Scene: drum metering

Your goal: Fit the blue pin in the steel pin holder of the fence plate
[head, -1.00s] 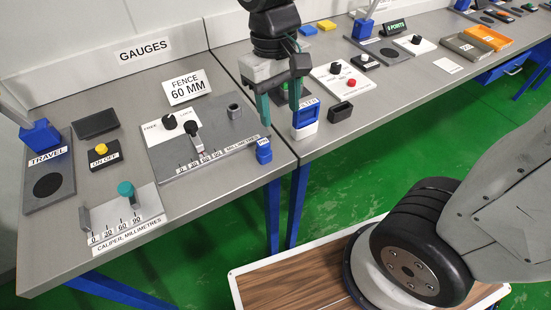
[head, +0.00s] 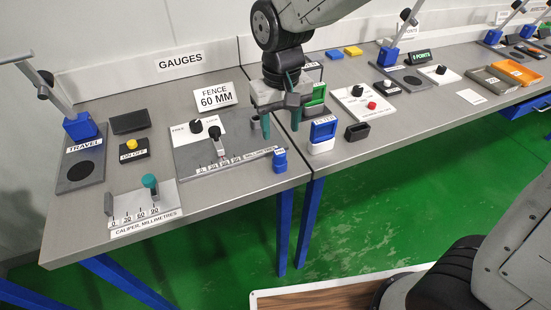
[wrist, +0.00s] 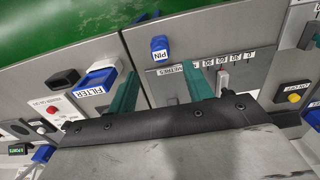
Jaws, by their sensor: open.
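The blue pin (head: 280,160), labelled PIN, stands at the front right of the fence plate (head: 191,161), close to the bench's front edge. The blue pin also shows in the wrist view (wrist: 160,48), beyond the fingertips. The grey steel pin holder (head: 255,124) is at the plate's right end, partly behind my gripper; I cannot make it out in the wrist view. My gripper (head: 281,125) points down above the right side of the plate, behind the pin. Its green fingers are apart and empty, also in the wrist view (wrist: 157,90).
A blue and white FILTER block (head: 322,135) and a black block (head: 357,132) stand to the right. The fence plate carries two black knobs and a scale. The caliper plate (head: 145,205) is at the front left. A FENCE 60 MM sign (head: 215,98) stands behind.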

